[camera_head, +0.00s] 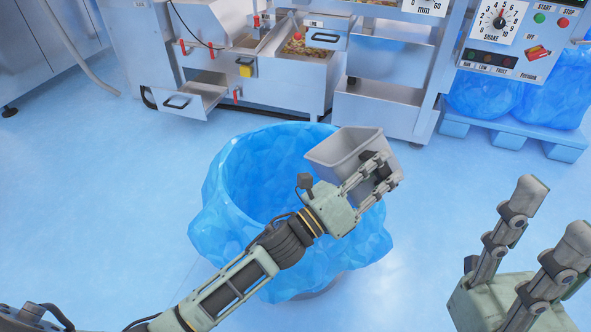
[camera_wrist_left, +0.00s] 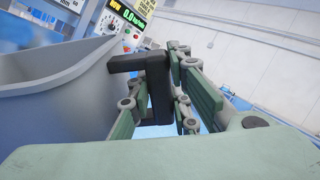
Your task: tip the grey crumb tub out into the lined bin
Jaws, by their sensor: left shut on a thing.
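The grey crumb tub (camera_head: 340,150) is held over the right rim of the lined bin (camera_head: 215,235), tilted a little. The bin has a blue plastic liner spread over its rim, and its visible inside looks empty. My left gripper (camera_head: 374,175) is shut on the tub's dark handle at its right side. In the left wrist view the tub (camera_wrist_left: 55,95) fills the left, and the fingers (camera_wrist_left: 160,95) close around the black handle. What the tub holds is hidden. My right gripper (camera_head: 553,215) is open and empty at the lower right, apart from the bin.
Steel machines stand behind the bin, with an open drawer (camera_head: 188,97) at the left and a food-filled trough (camera_head: 305,50). Blue bags (camera_head: 485,95) sit on a blue pallet (camera_head: 510,135) at the right. The floor around the bin is clear.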

